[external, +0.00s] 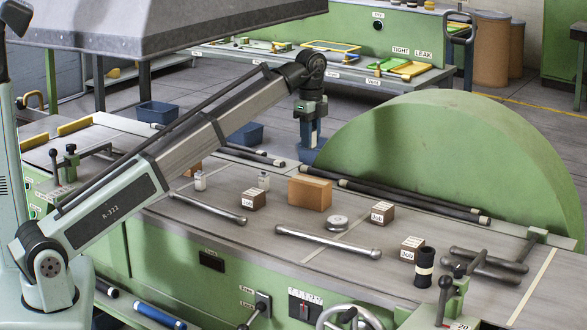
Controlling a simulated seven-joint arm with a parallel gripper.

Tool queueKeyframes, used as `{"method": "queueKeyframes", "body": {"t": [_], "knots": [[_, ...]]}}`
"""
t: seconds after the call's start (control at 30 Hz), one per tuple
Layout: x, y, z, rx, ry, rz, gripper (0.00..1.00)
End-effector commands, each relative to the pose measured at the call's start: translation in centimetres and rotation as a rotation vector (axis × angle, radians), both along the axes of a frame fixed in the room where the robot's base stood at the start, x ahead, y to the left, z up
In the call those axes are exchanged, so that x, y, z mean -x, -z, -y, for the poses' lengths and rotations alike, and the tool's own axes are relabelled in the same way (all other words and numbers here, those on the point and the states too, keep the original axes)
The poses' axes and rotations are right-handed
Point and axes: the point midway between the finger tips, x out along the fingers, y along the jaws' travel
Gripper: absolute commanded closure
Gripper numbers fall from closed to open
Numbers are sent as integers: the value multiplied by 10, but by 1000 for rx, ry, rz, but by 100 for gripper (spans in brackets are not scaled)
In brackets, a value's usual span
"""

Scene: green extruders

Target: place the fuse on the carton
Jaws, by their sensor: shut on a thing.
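My gripper (312,143) points down above the far side of the green bench's grey top. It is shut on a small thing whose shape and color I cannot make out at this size. A plain orange-brown box (309,194), which looks like the carton, sits on the bench below the gripper, with clear air between them. Two small pale, clear-sided pieces stand to its left, one (200,181) farther off and one (263,180) nearer the box. They look like fuses, but I cannot be sure.
Dark rods (412,203) and a large green half-disc (450,150) bound the far side.

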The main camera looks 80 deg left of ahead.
Motion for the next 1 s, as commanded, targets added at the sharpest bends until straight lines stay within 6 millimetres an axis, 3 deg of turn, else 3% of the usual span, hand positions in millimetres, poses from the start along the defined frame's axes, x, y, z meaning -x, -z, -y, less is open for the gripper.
{"method": "queueKeyframes", "body": {"t": [0.3, 0.7, 1.0], "knots": [[1, 48, 0, 1, 1, -1, 100], [1, 86, 0, 1, 2, -1, 100], [0, 91, 0, 0, 2, 0, 100]]}}
